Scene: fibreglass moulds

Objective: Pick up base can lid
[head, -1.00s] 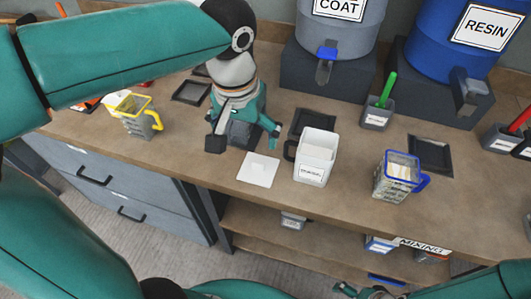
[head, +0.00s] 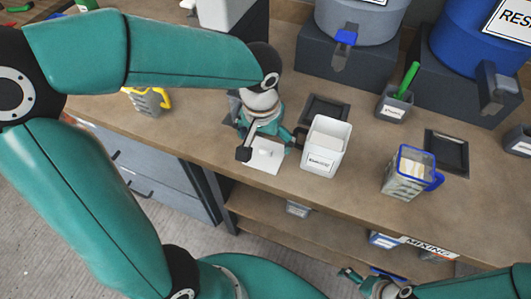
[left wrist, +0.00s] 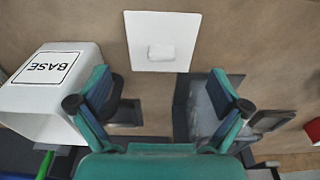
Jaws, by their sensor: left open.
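The base can lid (head: 267,161) is a flat white square plate with a small raised block handle. It lies on the bench left of the white base can (head: 325,145). The lid (left wrist: 150,62) also shows whole in the left wrist view, at the top middle, beyond the fingertips. My left gripper (head: 266,149) is open and empty above the lid, partly covering it in the head view. Its fingers (left wrist: 160,104) stand wide apart in the left wrist view. The can shows its BASE label (left wrist: 47,67) there. My right gripper (head: 374,286) is low at the bottom right, small and partly cut off.
A blue-rimmed container (head: 408,172) stands to the right, and a yellow-handled one (head: 148,101) to the left. Dark trays (head: 446,151) lie behind. Drums on dark blocks (head: 345,75) fill the back. The bench's front edge is close to the lid.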

